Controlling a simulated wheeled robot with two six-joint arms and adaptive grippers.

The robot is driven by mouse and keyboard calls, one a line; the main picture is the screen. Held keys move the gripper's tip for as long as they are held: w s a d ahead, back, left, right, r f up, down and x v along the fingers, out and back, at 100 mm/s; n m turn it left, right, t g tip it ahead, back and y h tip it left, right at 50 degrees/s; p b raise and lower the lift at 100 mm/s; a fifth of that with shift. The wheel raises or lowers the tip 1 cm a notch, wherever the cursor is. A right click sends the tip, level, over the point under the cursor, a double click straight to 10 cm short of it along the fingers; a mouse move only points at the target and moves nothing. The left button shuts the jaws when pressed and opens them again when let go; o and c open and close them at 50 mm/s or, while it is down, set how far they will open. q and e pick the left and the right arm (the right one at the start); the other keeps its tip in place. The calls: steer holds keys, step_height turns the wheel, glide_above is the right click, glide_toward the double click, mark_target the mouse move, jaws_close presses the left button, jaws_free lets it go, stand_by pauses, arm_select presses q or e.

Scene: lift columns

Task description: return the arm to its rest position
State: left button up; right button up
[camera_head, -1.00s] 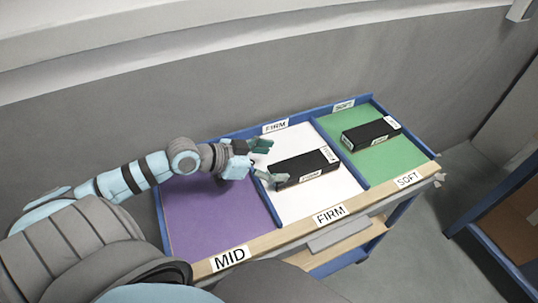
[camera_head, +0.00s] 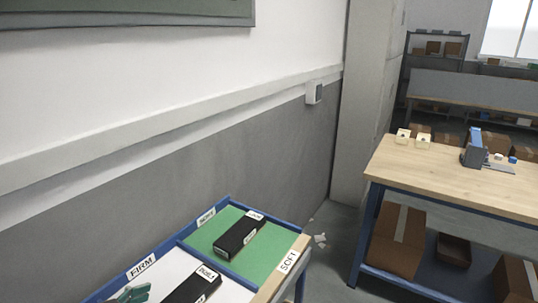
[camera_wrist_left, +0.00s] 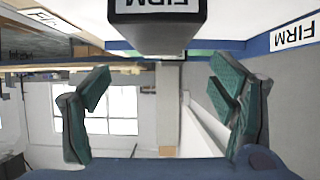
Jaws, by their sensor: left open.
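My left gripper (camera_head: 130,294) shows only as teal fingertips at the bottom edge of the head view, over the white FIRM section (camera_head: 160,280) of the tray. In the left wrist view, my left gripper (camera_wrist_left: 162,82) is open with its two teal fingers wide apart and nothing between them. A black FIRM-labelled block (camera_head: 194,287) lies on the white section, just right of the fingertips and cut off by the frame edge. Its dark end (camera_wrist_left: 158,35) also shows at the top of the left wrist view, clear of the fingers. My right gripper is out of view.
A second black block (camera_head: 238,236) lies on the green SOFT section (camera_head: 268,250). A wooden bench (camera_head: 440,180) with small items stands at the right, cardboard boxes (camera_head: 395,240) below it. A gap of floor separates bench and tray. A grey wall (camera_head: 200,160) rises behind the tray.

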mark_target(185, 294)
arm_select(q)
steer(key=b+x, duration=0.1)
steer(key=x, duration=0.7)
steer(key=shift+d+f, duration=0.1)
steer(key=shift+f, duration=0.05)
step_height(185, 294, up, 10)
steer(key=shift+f+p, duration=0.2)
steer(key=shift+p, duration=0.95)
steer(key=shift+w, duration=0.1)
steer(key=shift+f, duration=0.1)
